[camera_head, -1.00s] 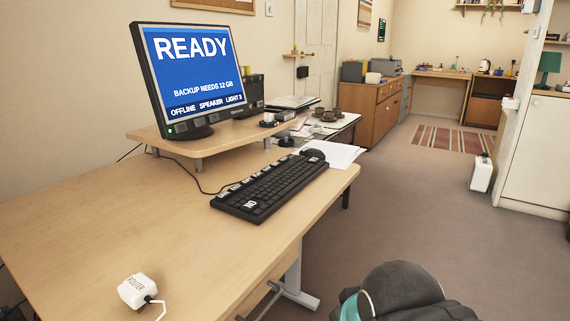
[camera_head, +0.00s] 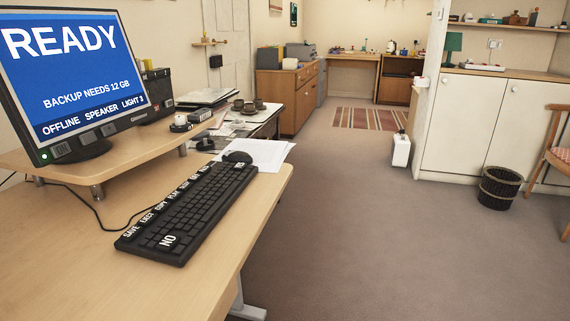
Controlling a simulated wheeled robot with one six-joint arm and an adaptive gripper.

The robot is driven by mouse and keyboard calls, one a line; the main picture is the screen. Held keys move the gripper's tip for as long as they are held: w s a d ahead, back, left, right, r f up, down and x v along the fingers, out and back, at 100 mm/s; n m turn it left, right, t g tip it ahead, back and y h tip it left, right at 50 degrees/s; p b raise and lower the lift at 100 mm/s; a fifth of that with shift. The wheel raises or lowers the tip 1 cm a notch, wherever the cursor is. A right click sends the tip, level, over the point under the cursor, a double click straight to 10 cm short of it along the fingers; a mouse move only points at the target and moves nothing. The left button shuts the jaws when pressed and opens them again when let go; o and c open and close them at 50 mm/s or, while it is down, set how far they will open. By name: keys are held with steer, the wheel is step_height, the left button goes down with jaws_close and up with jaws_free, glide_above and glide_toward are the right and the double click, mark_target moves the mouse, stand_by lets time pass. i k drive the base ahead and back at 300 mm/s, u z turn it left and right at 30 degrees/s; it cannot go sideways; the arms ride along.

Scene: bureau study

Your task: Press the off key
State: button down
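A black keyboard (camera_head: 190,212) lies on the wooden desk (camera_head: 90,262). White labels run along its left edge; SAVE, EJECT, COPY and PLAY are legible, and the farther ones are too small to read for certain. A key marked NO (camera_head: 168,240) is at its near end. I cannot make out which key is the off key. The monitor (camera_head: 65,75) reads READY, BACKUP NEEDS 12 GB, and OFFLINE SPEAKER LIGHT 3, with buttons below the screen. My gripper is not in view.
The monitor stands on a wooden riser (camera_head: 120,150). A dark mouse (camera_head: 237,157) and white papers (camera_head: 265,155) lie beyond the keyboard. Open carpet (camera_head: 350,230) is right of the desk. A dark waste basket (camera_head: 501,188) and a chair (camera_head: 560,150) stand at the far right.

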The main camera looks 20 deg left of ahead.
mark_target(195, 177)
steer(key=z, duration=0.85)
steer(key=i, duration=0.65)
steer(key=u, duration=3.45)
